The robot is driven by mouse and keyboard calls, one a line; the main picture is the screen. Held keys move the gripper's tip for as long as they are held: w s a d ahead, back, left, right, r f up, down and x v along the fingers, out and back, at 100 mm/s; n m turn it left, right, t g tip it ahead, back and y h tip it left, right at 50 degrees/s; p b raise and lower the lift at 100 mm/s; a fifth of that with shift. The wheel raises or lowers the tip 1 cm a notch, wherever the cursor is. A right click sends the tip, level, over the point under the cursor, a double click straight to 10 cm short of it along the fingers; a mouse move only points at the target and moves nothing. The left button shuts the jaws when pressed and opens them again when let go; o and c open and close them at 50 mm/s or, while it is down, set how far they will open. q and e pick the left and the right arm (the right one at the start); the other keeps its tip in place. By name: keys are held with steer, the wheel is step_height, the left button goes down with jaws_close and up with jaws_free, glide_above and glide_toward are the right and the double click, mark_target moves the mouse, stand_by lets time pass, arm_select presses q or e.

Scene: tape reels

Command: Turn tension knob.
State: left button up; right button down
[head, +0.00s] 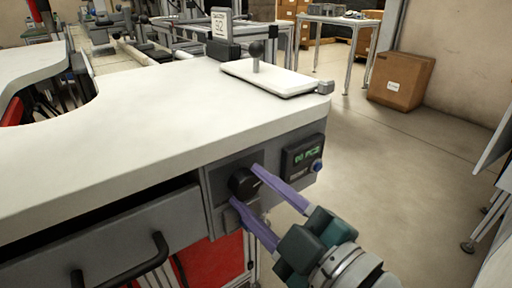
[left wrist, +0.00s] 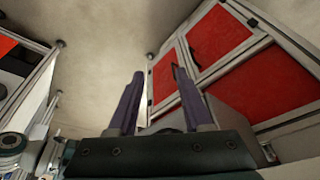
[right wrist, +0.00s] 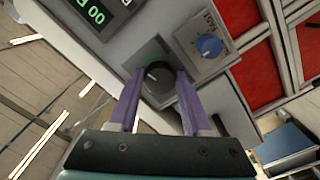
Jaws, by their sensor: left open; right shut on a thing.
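The black round knob (head: 244,181) sits on a grey panel (head: 218,200) at the front right of the white table. My right gripper (head: 246,186) is shut on it, with one purple finger on each side. In the right wrist view the knob (right wrist: 157,84) shows between the fingertips, with a white pointer mark on its face and a green arc on the panel behind it. My left gripper (left wrist: 156,74) is open and empty, seen only in the left wrist view, facing the floor and red-panelled cabinet doors.
A counter with a green display (head: 303,157) and a blue button is right of the knob. A blue knob (right wrist: 208,45) on a labelled plate is nearby. A drawer (head: 120,240) is at left. A white tray (head: 275,78) is on the table.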

steer(key=m, duration=0.5)
steer(key=shift+p, duration=0.35)
steer(key=shift+m, duration=0.4)
steer(key=shift+c, duration=1.7)
jaws_free()
steer(key=p+v, duration=0.1)
steer(key=v, duration=0.9)
steer(key=shift+p, duration=0.4)
